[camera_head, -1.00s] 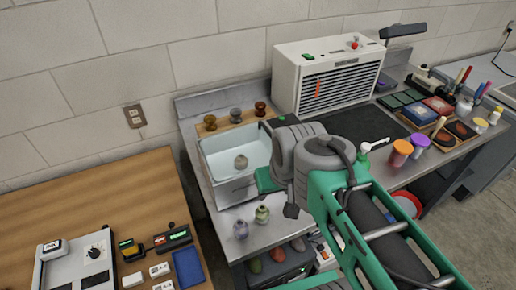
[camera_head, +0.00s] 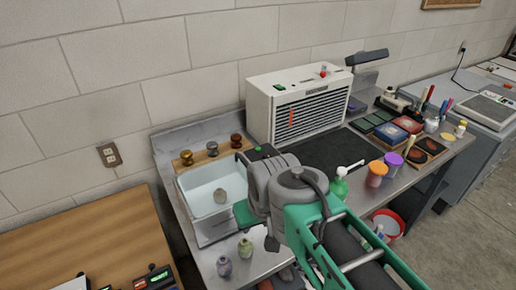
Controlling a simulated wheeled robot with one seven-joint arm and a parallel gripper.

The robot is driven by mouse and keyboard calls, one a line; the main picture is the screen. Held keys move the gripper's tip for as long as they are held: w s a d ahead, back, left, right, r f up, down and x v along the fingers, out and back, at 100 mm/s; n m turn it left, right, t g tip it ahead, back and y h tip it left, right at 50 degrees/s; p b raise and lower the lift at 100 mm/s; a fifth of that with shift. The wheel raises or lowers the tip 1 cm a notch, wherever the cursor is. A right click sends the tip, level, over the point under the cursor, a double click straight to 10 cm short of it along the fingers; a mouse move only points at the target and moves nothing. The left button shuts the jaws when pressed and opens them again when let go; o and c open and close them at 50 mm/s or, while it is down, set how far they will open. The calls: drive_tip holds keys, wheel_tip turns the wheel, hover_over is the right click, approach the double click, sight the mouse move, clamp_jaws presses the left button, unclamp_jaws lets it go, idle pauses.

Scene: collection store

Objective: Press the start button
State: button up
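A white slatted machine (camera_head: 300,105) stands at the back of the metal bench against the wall. On its top are a small green button (camera_head: 281,87) at the left and a red knob (camera_head: 323,72) at the right. No label naming a start button is readable. My grey and green arm reaches in from the lower right, and its end (camera_head: 262,185) is over the bench, in front of the machine and at the right side of a white basin (camera_head: 206,188). A small bright green patch (camera_head: 258,148) shows just behind it; I cannot tell what it belongs to. My fingertips are not clearly seen.
A green pump bottle (camera_head: 341,185), orange and purple jars (camera_head: 376,173) and tools stand right of my arm. A wooden table (camera_head: 90,240) is at left.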

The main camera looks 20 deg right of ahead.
clamp_jaws()
idle(1.4)
